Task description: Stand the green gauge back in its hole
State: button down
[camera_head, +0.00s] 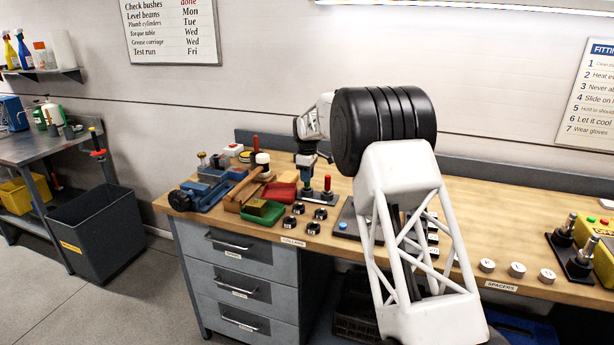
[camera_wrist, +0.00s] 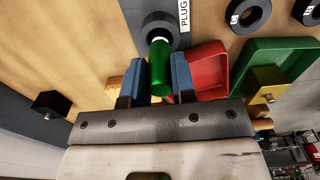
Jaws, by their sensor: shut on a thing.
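The green gauge (camera_wrist: 160,66) is a green cylinder gripped between the two blue-padded fingers of my gripper (camera_wrist: 160,78). In the head view my gripper (camera_head: 306,158) points down over a small dark stand at the back of the bench, with the green gauge (camera_head: 307,172) below it. In the wrist view the gauge's far end lines up with a dark round collar (camera_wrist: 158,20) beside a label reading PLUG. I cannot tell whether that end is inside the collar's hole or just above it.
A red gauge (camera_head: 327,184) stands close to the right of my gripper. A red tray (camera_wrist: 207,68) and a green tray (camera_wrist: 285,62) lie nearby, with a brass block (camera_wrist: 268,80) in the green one. A mallet (camera_head: 250,175) lies left; black rings (camera_head: 298,208) sit in front.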

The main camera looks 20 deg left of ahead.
jog(key=c, duration=0.9)
grip_release()
jog(key=shift+o, duration=0.2)
jog(key=shift+r, duration=0.1)
jog(key=shift+r, duration=3.8)
